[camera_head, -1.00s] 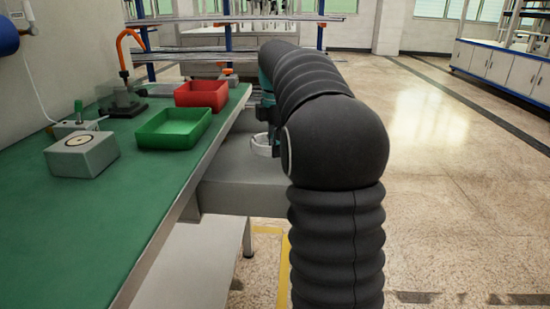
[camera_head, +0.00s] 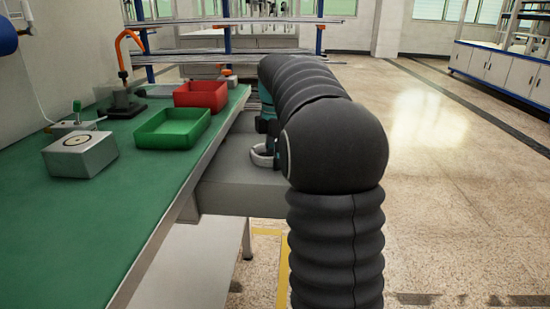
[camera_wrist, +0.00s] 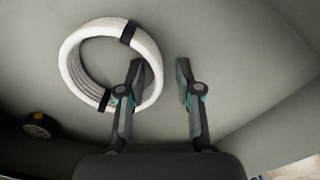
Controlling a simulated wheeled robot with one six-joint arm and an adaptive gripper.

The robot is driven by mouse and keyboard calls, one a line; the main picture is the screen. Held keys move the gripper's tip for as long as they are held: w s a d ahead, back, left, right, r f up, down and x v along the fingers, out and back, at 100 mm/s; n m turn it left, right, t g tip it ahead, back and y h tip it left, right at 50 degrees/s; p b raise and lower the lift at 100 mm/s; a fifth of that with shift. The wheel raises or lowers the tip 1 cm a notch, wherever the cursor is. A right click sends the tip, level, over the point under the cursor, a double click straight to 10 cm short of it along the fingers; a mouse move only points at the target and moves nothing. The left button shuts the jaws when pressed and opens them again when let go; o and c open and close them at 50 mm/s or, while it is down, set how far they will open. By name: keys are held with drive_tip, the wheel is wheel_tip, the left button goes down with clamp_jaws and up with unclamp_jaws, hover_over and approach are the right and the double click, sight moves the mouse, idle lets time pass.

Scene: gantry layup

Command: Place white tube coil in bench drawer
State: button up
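The white tube coil (camera_wrist: 83,38), bound with black bands, lies on a grey surface in the wrist view. In the head view its pale edge (camera_head: 262,157) shows at the pulled-out grey bench drawer (camera_head: 240,193), partly hidden by my arm. My gripper (camera_wrist: 159,72) is open in the wrist view. Its left finger overlaps the inside of the coil's right side, and the right finger stands clear to the right. The coil's right rim lies between the fingers; I cannot tell whether they touch it. In the head view my arm hides most of the gripper.
The green bench top (camera_head: 70,225) is at left, with a green tray (camera_head: 172,141), a red tray (camera_head: 200,106) and a grey box (camera_head: 80,163) on it. A dark round object (camera_wrist: 41,126) shows in the wrist view. Open floor (camera_head: 460,190) lies to the right.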

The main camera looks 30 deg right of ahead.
wheel_tip(320, 180, up, 12)
drive_tip(key=p, duration=0.2)
